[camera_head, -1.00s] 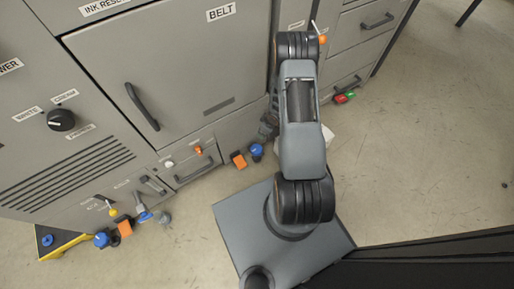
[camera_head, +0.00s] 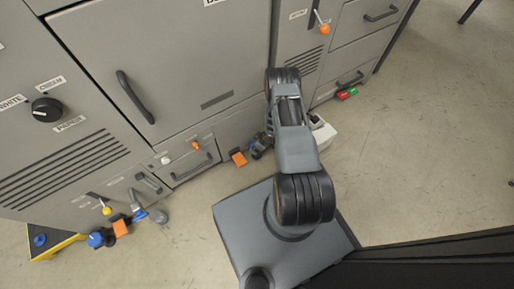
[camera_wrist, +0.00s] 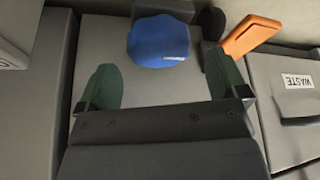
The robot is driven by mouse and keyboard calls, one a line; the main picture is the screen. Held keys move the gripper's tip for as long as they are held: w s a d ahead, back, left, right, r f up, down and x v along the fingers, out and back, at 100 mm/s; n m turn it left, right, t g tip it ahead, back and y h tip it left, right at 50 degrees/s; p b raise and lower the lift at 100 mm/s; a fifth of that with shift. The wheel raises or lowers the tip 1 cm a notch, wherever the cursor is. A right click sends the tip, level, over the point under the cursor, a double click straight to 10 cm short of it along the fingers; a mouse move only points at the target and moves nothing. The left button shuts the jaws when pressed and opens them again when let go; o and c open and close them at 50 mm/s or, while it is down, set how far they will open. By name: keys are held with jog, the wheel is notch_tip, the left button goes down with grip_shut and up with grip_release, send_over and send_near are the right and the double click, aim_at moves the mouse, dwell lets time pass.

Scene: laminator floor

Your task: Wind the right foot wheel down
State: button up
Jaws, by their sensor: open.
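The right foot wheel (camera_wrist: 160,40) is a blue knob on a grey foot in the wrist view. It is just ahead of my gripper (camera_wrist: 160,76), between the lines of the two green fingers. The fingers are open and stand apart to either side, with nothing between them that I can see gripped. In the head view my gripper (camera_head: 260,146) is low by the cabinet base and hides the blue wheel. An orange part (camera_head: 239,159) sits just left of it; it also shows at the upper right in the wrist view (camera_wrist: 250,36).
Another blue wheel (camera_head: 97,239) and orange part (camera_head: 121,228) stand at the left foot. A drawer with a handle (camera_head: 193,168) is left of my gripper. A white box (camera_head: 322,132) is behind my arm. Open floor (camera_head: 430,150) lies right.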

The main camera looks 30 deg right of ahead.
jog(key=shift+b+x, duration=0.45)
jog(key=shift+x, duration=0.9)
jog(key=c, duration=0.9)
jog(key=m+h, duration=0.1)
jog(key=m, duration=0.2)
jog(key=m+h, duration=0.1)
jog(key=m, duration=0.2)
jog(key=shift+a, duration=0.15)
jog(key=m+h+b, duration=0.1)
jog(key=m+h, duration=0.1)
jog(key=m, duration=0.3)
jog(key=shift+m+b, duration=0.3)
jog(key=shift+m, duration=0.1)
jog(key=shift+m+h, duration=0.3)
